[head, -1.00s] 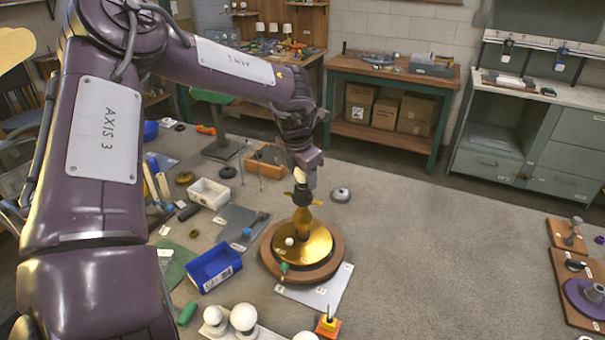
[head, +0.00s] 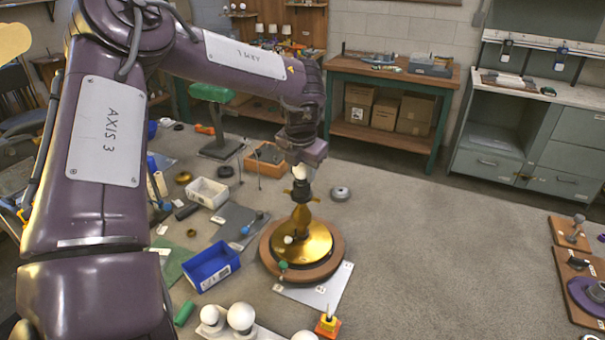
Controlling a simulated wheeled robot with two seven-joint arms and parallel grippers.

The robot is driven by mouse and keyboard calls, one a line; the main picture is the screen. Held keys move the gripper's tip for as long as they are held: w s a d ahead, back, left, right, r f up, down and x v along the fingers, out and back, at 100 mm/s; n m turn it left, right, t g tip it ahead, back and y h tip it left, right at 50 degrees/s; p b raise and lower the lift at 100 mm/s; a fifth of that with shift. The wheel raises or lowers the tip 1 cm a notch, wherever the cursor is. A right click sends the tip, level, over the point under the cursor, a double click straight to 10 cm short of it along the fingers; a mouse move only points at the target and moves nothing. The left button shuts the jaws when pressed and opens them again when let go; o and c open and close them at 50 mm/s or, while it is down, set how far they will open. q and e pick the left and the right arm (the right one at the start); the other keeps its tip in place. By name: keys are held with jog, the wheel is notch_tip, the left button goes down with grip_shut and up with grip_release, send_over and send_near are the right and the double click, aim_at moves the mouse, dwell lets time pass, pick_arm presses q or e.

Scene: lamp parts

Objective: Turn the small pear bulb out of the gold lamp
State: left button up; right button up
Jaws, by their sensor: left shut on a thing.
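The gold lamp (head: 303,238) stands upright on a round brown wooden base, with a dark socket at the top of its stem. The small pear bulb (head: 300,172) is white and sits upright at the socket. Whether its thread is still in the socket cannot be told. My left gripper (head: 301,165) comes down over the lamp from above and is shut on the bulb. The gripper hides the bulb's upper part. My right gripper is not in view.
A blue bin (head: 211,267) and a white bin (head: 208,193) stand left of the lamp. White round bulbs (head: 241,318) sit in a holder at the front. A grey puck-like part (head: 340,193) lies behind the lamp. The table to the right is mostly clear.

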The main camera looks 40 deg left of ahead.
pick_arm(q)
jog(key=n+b, duration=0.1)
jog(key=n, duration=0.1)
jog(key=shift+a+n+y, duration=0.1)
jog(key=shift+n+y, duration=0.3)
jog(key=shift+n+g, duration=0.3)
jog(key=shift+n, duration=0.1)
jog(key=shift+n+b, duration=0.4)
jog(key=shift+n, duration=0.2)
jog(key=shift+n+g, duration=0.3)
jog(key=shift+n, duration=0.4)
jog(key=shift+r+n+g+p, duration=0.25)
jog(key=shift+n+g+p, duration=0.05)
jog(key=shift+n, duration=0.5)
jog(key=shift+s+a+f+n+g+p, duration=0.1)
jog(key=shift+n+g+p, duration=0.35)
jog(key=shift+n, duration=0.75)
